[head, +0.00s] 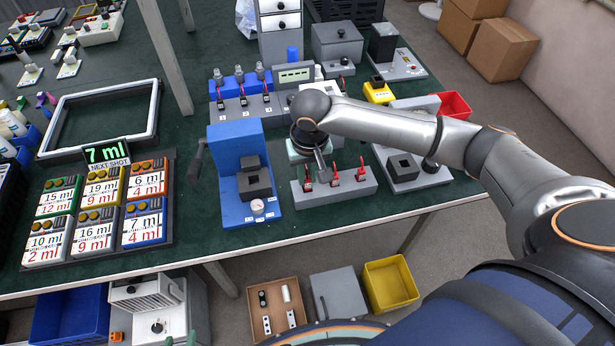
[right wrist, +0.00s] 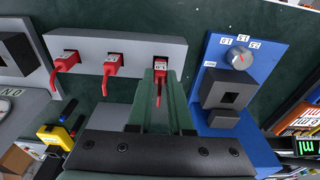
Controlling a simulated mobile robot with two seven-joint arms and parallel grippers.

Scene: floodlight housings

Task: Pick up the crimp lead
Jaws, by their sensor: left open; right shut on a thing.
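A light grey block (head: 340,190) on the green bench holds a row of three red crimp leads, each with a pale tag. My right gripper (head: 313,166) reaches down from above at the block's left end in the head view. In the right wrist view its two green fingers (right wrist: 162,105) stand either side of the end crimp lead (right wrist: 160,82) and are shut on it. This lead still sits at the block's face. The middle lead (right wrist: 112,66) and the far lead (right wrist: 66,62) are free of the gripper. I cannot make out my left gripper.
A blue fixture with a dial (head: 235,170) stands close left of the block. A grey fixture (head: 410,165) stands to its right. Behind are a second block with red leads (head: 245,105) and a yellow device (head: 379,91). Numbered cards (head: 100,215) lie at left.

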